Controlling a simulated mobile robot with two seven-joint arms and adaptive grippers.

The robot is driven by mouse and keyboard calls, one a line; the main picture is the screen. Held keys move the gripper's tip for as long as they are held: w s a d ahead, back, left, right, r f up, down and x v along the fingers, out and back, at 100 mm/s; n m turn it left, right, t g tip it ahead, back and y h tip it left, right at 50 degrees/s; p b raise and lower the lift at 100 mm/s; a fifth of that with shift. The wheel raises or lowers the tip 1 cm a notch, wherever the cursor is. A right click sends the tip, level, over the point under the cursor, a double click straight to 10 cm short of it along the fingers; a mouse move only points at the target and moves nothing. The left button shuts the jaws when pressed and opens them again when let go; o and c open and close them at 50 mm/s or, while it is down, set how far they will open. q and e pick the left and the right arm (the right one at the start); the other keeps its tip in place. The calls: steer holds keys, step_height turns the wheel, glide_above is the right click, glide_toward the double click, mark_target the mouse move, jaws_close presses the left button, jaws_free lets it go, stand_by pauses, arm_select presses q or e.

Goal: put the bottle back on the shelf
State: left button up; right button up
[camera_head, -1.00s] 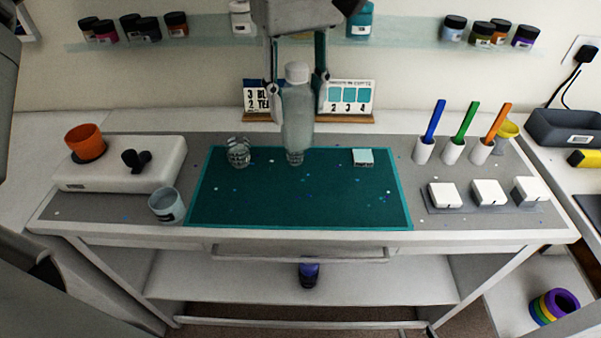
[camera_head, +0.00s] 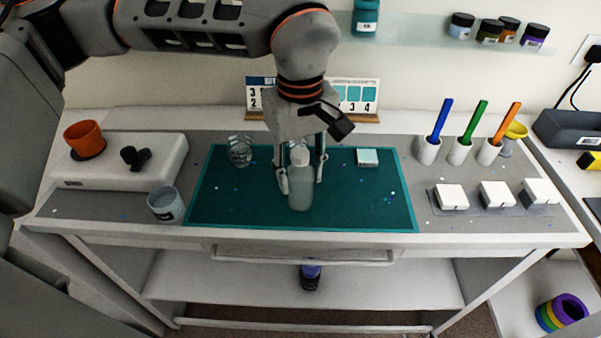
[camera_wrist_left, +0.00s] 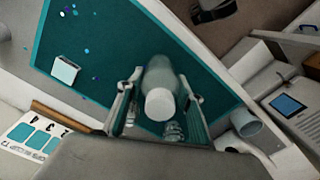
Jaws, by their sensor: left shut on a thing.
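My left gripper (camera_head: 300,182) is shut on a translucent bottle with a white cap (camera_head: 300,192), one finger on each side. The bottle is upright over the teal cutting mat (camera_head: 240,212); I cannot tell whether its base touches the mat. In the left wrist view the bottle (camera_wrist_left: 160,88) shows from above, cap towards the camera, between the fingers (camera_wrist_left: 160,108). The glass shelf (camera_head: 420,42) runs along the back wall and carries small jars; my left arm hides its left part. My right gripper is not in view.
A clear glass (camera_head: 240,153) stands left of the bottle, a grey cup (camera_head: 166,205) beside the mat's left edge. A small white block (camera_head: 367,157) lies on the mat. A calendar stand (camera_head: 357,97) is behind. The mat's right front is clear.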

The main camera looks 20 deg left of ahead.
arm_select(q)
steer(key=shift+f, duration=0.15)
steer(key=shift+f, duration=0.2)
steer(key=o, duration=1.3)
